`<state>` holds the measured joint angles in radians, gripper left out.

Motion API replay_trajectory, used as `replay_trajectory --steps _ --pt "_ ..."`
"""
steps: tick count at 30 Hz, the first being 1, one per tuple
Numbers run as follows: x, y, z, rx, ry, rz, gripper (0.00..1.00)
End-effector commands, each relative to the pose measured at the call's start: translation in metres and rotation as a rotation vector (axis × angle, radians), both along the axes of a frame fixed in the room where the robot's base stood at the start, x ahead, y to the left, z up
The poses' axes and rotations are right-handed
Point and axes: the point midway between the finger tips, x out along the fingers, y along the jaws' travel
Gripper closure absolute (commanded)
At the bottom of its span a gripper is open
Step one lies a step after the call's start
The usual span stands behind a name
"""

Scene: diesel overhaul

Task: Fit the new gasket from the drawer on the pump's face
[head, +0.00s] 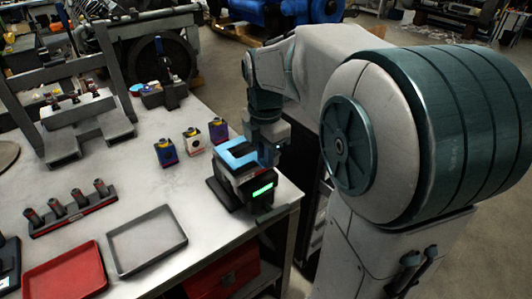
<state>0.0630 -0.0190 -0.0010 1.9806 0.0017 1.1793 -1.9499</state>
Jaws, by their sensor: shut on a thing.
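My gripper (268,148) points down at the table's right edge, close behind a black device with a green display. Its fingertips are hidden, so I cannot make out the thing between its jaws. I cannot pick out the gasket for certain. A dark cabinet with pale drawer fronts (318,222) stands right of the table, mostly hidden by my arm; I cannot tell whether a drawer is open. A dark round-faced machine (160,62) stands at the back of the table; I cannot tell whether it is the pump.
The black device (240,182) has a blue top. Several small boxes (193,142) stand left of it. A grey tray (147,240), a red tray (66,281) and a rack of dark cylinders (73,210) lie at the front left. The table middle is clear.

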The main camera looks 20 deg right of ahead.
Motion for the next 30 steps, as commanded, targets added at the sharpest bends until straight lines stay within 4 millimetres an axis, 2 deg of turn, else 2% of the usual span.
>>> replay_trajectory --steps 30 --pt "0.000 0.000 -0.018 0.000 0.000 0.000 1.00"
